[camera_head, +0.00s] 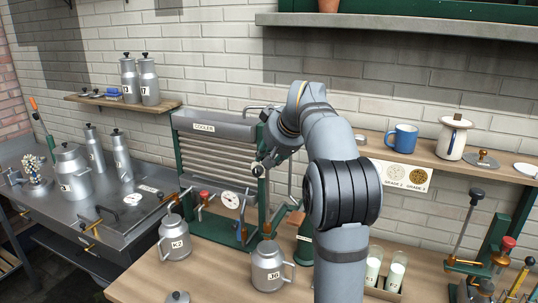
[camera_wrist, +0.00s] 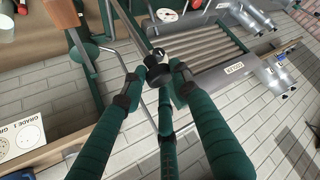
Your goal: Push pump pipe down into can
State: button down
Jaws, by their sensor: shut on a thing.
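My gripper (camera_head: 266,168) is in front of the cooler's right end in the head view. In the wrist view its green fingers (camera_wrist: 156,84) close around a small black knob-like piece (camera_wrist: 158,57), which I take for the top of the pump pipe. A thin bent metal pipe (camera_head: 290,182) shows just right of my gripper; I cannot tell whether it joins the held piece. The lidless grey can marked J6 (camera_head: 266,268) stands on the wooden bench below my gripper. A second can, K2 (camera_head: 174,238), stands to its left.
The green-framed cooler (camera_head: 215,128) stands behind, with a round gauge (camera_head: 231,200) in front. Two glasses of milk (camera_head: 385,270) stand right of my arm. A shelf (camera_head: 440,155) holds a blue mug (camera_head: 402,138). Bare bench lies between the K2 and J6 cans.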

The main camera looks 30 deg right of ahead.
aim_at(268, 214)
jog(key=shift+w+r, duration=0.1)
jog(key=shift+r, duration=0.1)
notch_tip(268, 214, down, 20)
jog(key=b, duration=1.9)
jog(key=shift+a+f, duration=0.1)
jog(key=shift+f, duration=0.05)
jog(key=c, duration=1.8)
grip_release()
jog(key=shift+o, duration=2.2)
